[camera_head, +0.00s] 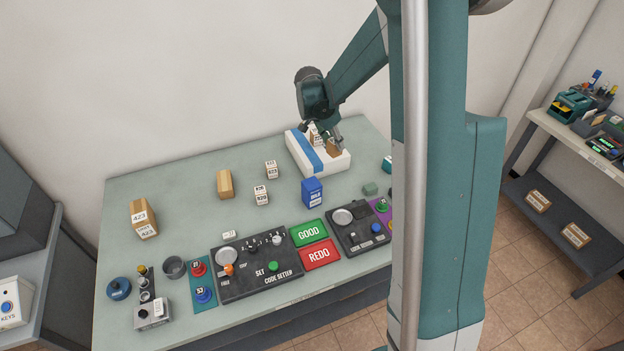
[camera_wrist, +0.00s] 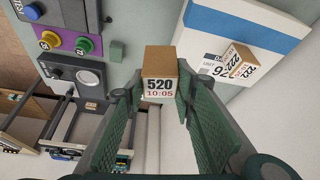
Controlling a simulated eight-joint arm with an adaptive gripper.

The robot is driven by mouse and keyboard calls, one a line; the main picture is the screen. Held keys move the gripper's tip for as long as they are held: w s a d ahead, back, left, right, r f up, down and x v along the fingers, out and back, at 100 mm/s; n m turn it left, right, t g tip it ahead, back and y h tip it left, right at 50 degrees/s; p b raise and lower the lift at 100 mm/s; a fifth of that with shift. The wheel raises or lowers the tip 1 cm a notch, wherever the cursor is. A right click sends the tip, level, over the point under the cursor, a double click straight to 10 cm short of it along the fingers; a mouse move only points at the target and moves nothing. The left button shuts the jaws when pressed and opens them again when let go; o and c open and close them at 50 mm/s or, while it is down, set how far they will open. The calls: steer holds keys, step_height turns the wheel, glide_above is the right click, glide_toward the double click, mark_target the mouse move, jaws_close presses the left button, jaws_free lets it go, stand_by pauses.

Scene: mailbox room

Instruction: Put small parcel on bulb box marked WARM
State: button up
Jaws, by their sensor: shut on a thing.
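My gripper (camera_head: 334,139) is shut on a small brown parcel (camera_head: 333,148), over the right part of a white box with a blue stripe in the head view. In the wrist view, the parcel (camera_wrist: 160,68) sits between the green finger pads of my gripper (camera_wrist: 158,92); its white label reads 520 and 10:05. A blue upright box (camera_head: 312,192) stands on the table in front of the white box. Its white lettering seems to read BULB; the smaller word is too small to read. I cannot tell the parcel's height above what is below.
The white box (camera_head: 298,148) carries another small labelled parcel (camera_head: 315,136), close to my gripper. Several labelled parcels stand on the left of the table (camera_head: 180,185). Green GOOD (camera_head: 308,232) and red REDO (camera_head: 320,254) pads lie in front. My column hides the table's right end.

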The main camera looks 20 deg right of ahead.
step_height(320, 180, up, 5)
steer(key=n+p, duration=0.2)
steer(key=p, duration=0.1)
glide_above(312, 183)
steer(key=shift+f+t, duration=0.15)
steer(key=shift+t, duration=0.15)
steer(key=shift+f, duration=2.9)
steer(key=shift+f, duration=0.1)
steer(key=shift+f, duration=2)
steer(key=shift+f, duration=0.15)
steer(key=o, duration=0.9)
